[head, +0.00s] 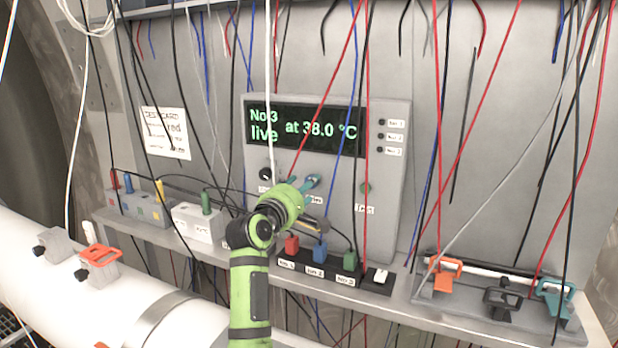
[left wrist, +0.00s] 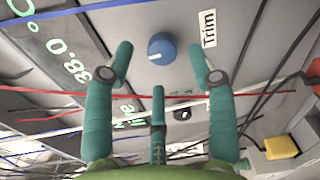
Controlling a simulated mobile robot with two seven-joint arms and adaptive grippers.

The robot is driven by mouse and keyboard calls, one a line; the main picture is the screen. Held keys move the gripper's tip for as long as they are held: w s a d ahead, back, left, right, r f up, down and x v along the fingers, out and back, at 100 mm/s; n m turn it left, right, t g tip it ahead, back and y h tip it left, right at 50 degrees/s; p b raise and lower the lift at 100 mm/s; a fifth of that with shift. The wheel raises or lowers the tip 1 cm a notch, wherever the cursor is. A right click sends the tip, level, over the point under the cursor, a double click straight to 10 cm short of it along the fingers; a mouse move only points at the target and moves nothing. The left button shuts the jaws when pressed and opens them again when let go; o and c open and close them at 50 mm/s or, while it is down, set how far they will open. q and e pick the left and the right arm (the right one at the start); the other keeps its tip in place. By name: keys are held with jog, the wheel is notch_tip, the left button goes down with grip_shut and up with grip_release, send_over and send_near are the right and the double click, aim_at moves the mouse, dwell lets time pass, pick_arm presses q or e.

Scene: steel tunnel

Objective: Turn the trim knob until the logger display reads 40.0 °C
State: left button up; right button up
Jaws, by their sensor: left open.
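The logger (head: 378,170) is a grey box on the shelf against the back panel. Its display (head: 306,130) reads "No 3 live at 38.0 °C" in green. In the left wrist view, the trim knob (left wrist: 162,46) is a round blue knob with a white mark, beside a "Trim" label (left wrist: 209,29). My left gripper (head: 314,202) is at the logger's lower front and hides the knob in the head view. In the left wrist view, its teal fingers (left wrist: 160,64) are spread open, with the knob between the tips and no visible contact. My right gripper is not in view.
Red, blue and black wires hang across the logger front, some near my fingers. A black socket strip (head: 335,282) with coloured plugs lies below. A grey tray with clamps (head: 490,300) stands to the right. A white pipe (head: 150,318) runs along the lower left.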

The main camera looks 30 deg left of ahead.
pick_arm(q)
jog(key=w, duration=0.1)
jog(key=w+p, duration=0.1)
jog(key=w, duration=0.1)
jog(key=shift+w+a+f, duration=0.1)
jog(key=shift+w+f, duration=0.05)
jog(key=shift+w, duration=0.1)
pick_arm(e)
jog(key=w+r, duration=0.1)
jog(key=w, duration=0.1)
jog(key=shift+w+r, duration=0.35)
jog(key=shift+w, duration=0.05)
pick_arm(q)
jog(key=c, duration=1.1)
grip_shut()
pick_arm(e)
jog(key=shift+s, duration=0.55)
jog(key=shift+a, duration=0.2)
